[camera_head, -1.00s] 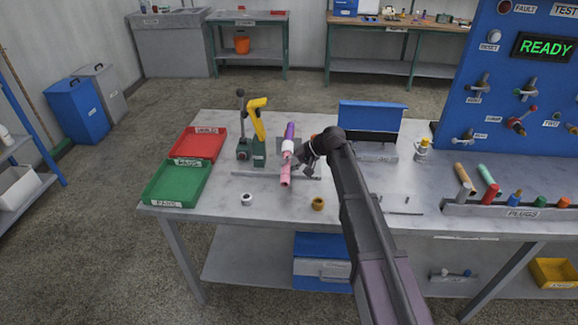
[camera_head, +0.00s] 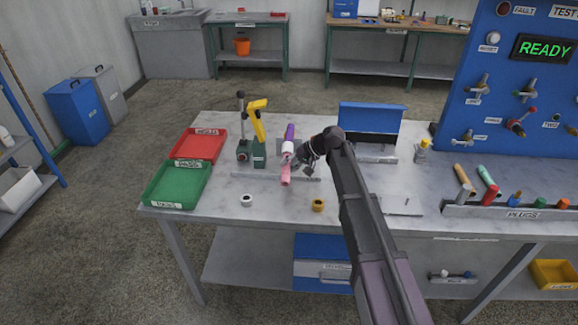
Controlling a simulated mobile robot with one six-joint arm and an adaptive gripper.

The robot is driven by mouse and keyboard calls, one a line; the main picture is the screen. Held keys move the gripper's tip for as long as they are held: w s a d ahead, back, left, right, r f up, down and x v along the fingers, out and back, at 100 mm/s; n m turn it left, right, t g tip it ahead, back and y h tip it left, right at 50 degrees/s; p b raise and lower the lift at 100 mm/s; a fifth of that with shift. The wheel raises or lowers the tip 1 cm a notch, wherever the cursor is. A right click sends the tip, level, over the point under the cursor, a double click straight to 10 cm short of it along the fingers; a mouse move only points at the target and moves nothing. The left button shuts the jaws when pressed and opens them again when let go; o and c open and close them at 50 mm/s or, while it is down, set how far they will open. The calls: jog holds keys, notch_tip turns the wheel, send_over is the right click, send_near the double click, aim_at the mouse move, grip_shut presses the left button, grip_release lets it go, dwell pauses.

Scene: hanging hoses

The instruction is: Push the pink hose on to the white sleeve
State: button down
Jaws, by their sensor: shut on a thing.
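The pink hose (camera_head: 286,176) is a short tube on the table, in front of the white sleeve (camera_head: 287,147). A purple piece (camera_head: 290,132) stands behind the sleeve, in line with it. My gripper (camera_head: 293,161) comes from the right and is shut on the pink hose near its far end. The hose's far end meets or nearly meets the sleeve; the fingers hide the joint, so I cannot tell whether it is around the sleeve.
A green-and-yellow lever clamp (camera_head: 258,135) stands just left of the sleeve. A white ring (camera_head: 247,200) and a brass-coloured ring (camera_head: 318,205) lie in front. Red (camera_head: 221,143) and green (camera_head: 205,184) trays are at left. A blue open box (camera_head: 341,122) stands behind my arm.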

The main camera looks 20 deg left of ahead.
jog(key=shift+c, duration=1.3)
grip_release()
jog(key=shift+w+f, duration=0.1)
jog(key=shift+w, duration=0.2)
jog(key=shift+s, duration=0.1)
jog(key=shift+s+d+f+b, duration=0.15)
jog(key=shift+s+d, duration=0.3)
jog(key=shift+s, duration=1.15)
jog(key=shift+s+d+f+b, duration=0.15)
jog(key=shift+s+d, duration=0.25)
jog(key=shift+s, duration=1.15)
jog(key=shift+s+d+f+b, duration=0.15)
jog(key=shift+s+d, duration=0.3)
jog(key=shift+s, duration=1.15)
jog(key=s+d+r+n+t+h+p, duration=0.1)
jog(key=d+r+n+h+p, duration=0.4)
jog(key=p, duration=1.4)
jog(key=shift+d+r+n+t+h+p, duration=0.35)
jog(key=shift+d+r+t+h, duration=0.45)
jog(key=shift+d+r+h, duration=2.7)
jog(key=d+y, duration=0.1)
jog(key=d+r+y, duration=0.1)
jog(key=d, duration=0.1)
jog(key=shift+d+r, duration=0.15)
jog(key=shift+r, duration=0.05)
